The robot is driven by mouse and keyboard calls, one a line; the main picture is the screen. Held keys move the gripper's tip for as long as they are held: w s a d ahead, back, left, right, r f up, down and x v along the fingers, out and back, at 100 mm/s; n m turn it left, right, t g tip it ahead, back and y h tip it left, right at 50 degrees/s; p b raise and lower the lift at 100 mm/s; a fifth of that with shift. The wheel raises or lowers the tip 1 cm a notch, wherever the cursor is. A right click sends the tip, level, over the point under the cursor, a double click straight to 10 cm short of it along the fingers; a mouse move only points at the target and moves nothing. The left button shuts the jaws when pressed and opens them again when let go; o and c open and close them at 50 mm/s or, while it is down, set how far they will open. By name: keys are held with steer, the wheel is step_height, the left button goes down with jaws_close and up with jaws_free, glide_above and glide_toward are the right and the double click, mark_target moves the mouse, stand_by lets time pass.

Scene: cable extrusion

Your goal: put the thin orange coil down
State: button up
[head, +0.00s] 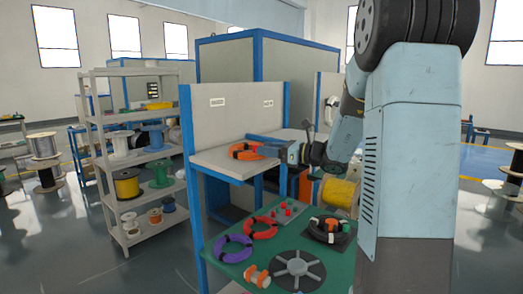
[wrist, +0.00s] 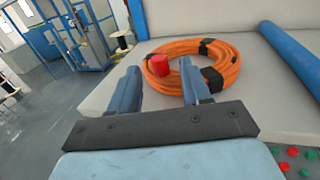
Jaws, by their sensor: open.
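An orange coil (head: 243,152) with black bands lies on the grey upper shelf in the head view. It also shows in the wrist view (wrist: 228,58), flat on the pale surface. My gripper (head: 274,150) is at the coil's right side, low over the shelf. In the wrist view my gripper (wrist: 160,68) has its two blue fingers spread wide, with the coil's near edge at and beyond the fingertips. A small red cylinder (wrist: 158,65) shows between the fingertips, against the coil. I cannot tell whether the fingers touch the coil.
A blue bar (wrist: 291,58) lies on the shelf to the right. The green table (head: 215,272) below holds a red-orange coil (head: 262,228), a purple coil (head: 233,248), a dark coil (head: 328,231) and a grey spoked disc (head: 299,270). A spool rack (head: 112,205) stands left.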

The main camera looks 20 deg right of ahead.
steer(key=v, duration=0.9)
steer(key=s+a+f+n+g+h, duration=0.3)
steer(key=s+a+n+g+h, duration=0.35)
steer(key=s+a+n, duration=0.8)
steer(key=s+d+n+h, duration=0.5)
steer(key=s+n+h, duration=0.2)
steer(key=s+n, duration=0.4)
steer(key=shift+s+d+r, duration=0.15)
steer(key=shift+s+r, duration=0.1)
steer(key=shift+s, duration=0.65)
